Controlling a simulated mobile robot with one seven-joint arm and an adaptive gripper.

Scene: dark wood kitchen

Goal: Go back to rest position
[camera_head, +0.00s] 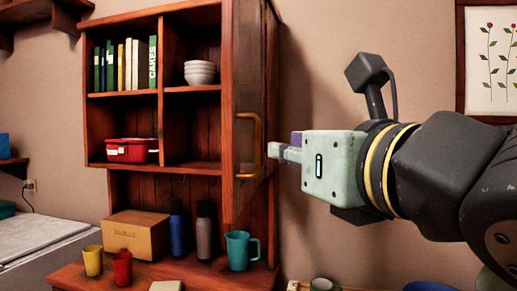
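My gripper (275,151) is at the right of the picture, at the end of my dark arm with yellow bands, and points left. Its fingertips are beside the edge of the open cabinet door, close to the brass handle (257,145); I cannot tell if they touch the door. The fingers are seen from the side and look small, so I cannot tell whether they are open or shut. No held object shows. The wooden cabinet door (242,100) stands swung open toward me.
The cabinet holds books (125,65), stacked white bowls (199,72) and a red container (132,150). On the counter below stand a bread box (136,234), yellow (92,260) and red (122,268) cups, two bottles and a teal pitcher (240,250). A framed picture (492,60) hangs right.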

